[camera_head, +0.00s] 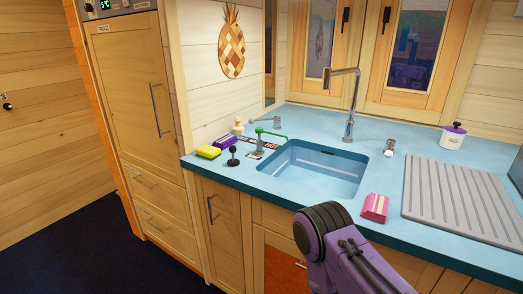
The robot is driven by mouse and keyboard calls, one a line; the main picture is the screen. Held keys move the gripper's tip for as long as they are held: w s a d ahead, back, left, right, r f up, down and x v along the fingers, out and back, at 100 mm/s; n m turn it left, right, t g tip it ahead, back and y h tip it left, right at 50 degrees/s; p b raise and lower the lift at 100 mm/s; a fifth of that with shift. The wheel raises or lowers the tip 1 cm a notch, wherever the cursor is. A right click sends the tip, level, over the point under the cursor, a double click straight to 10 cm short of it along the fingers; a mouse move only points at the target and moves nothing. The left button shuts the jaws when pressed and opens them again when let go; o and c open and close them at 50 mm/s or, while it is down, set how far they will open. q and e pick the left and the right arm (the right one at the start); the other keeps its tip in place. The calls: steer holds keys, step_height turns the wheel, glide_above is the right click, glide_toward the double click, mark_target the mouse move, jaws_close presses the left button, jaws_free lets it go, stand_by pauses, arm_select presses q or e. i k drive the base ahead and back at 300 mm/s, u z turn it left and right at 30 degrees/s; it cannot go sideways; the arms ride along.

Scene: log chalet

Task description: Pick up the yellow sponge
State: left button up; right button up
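The yellow sponge (208,151) lies on the blue countertop at its left end, left of the sink. It has a green layer at its lower edge and sits beside a purple item (224,142). A purple and black arm link of mine rises at the bottom right, in front of the counter. Neither my left nor my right gripper shows in this view.
The blue countertop (290,205) holds a sink (318,172) with a tall faucet (350,105). A black knobbed object (233,157) and a green-handled item (268,135) stand near the sponge. A pink sponge-like stack (375,208) and a grey drainboard (460,200) are on the right.

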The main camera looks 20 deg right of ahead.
mark_target(206, 151)
steer(key=u, duration=1.25)
steer(key=i, duration=0.95)
steer(key=z, duration=2.2)
